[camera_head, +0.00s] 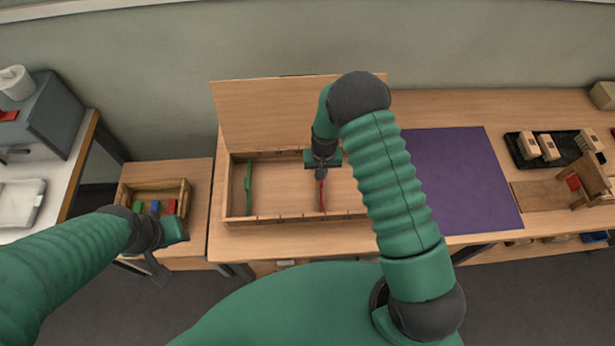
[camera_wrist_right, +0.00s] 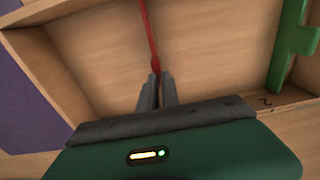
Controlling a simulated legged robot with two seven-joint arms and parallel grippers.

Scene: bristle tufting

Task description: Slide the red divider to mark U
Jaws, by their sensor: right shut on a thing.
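The red divider (camera_head: 322,197) stands across the open wooden box (camera_head: 270,219) in the head view. In the right wrist view the red divider (camera_wrist_right: 149,35) runs up from between my fingertips. My right gripper (camera_wrist_right: 156,82) is shut on its near end. In the head view my right gripper (camera_head: 321,174) is over the box, and its fingers partly cover the divider. A green divider (camera_head: 248,188) stands near the box's left end. A dark letter mark (camera_wrist_right: 265,101) shows on the rim by the green divider; I cannot read mark U. My left gripper (camera_head: 160,262) is away, its jaws unclear.
A wooden crate (camera_head: 126,194) with coloured blocks stands left of the box. A purple mat (camera_head: 465,180) lies right of it. A dark tray (camera_head: 519,157) with brushes is farther right. My right arm hides the box's right end. The box floor between the dividers is clear.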

